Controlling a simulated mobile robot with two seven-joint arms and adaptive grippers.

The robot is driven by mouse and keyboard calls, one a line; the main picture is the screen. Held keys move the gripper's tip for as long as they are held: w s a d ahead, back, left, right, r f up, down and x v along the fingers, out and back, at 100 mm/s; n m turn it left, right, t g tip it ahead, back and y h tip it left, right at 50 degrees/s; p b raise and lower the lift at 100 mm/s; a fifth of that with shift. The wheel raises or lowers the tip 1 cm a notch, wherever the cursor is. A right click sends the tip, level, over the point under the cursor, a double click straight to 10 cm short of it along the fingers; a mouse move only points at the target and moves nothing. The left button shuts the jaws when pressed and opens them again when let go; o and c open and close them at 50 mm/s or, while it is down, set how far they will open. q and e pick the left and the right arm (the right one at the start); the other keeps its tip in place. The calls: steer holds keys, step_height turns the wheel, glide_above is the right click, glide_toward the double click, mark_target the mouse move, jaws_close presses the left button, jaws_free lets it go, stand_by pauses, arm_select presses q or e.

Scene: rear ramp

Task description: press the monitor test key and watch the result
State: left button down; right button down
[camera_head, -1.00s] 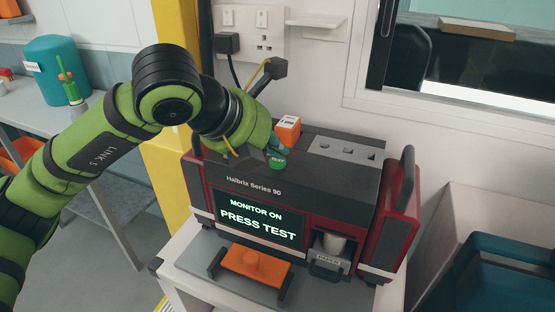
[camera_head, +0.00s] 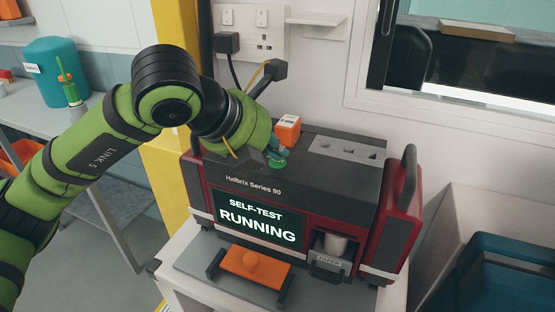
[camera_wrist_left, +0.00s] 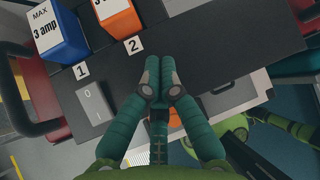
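The monitor (camera_head: 290,180) is a dark grey and red unit marked "Halbrix Series 90". Its screen (camera_head: 257,220) reads "SELF-TEST RUNNING" in pale letters. The green test key (camera_head: 278,164) is on its top. My left gripper (camera_head: 275,152) is at the key with its fingertips down close to it; I cannot tell whether they touch. In the left wrist view the two teal fingers (camera_wrist_left: 160,78) are together at their tips with nothing visible between them, and they hide the key. My right gripper is in neither view.
An orange block (camera_head: 288,129) stands on the monitor just behind the gripper; in the wrist view a blue block (camera_wrist_left: 58,32) marked "3 amp" stands beside it. Wall sockets (camera_head: 254,38) with a plugged cable are behind.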

mark_target(274, 163)
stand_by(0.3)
arm_select(q)
steer(key=shift+r, duration=0.75)
steer(key=shift+p, duration=0.3)
steer(key=shift+r+p, duration=1.15)
steer(key=shift+r, duration=1.35)
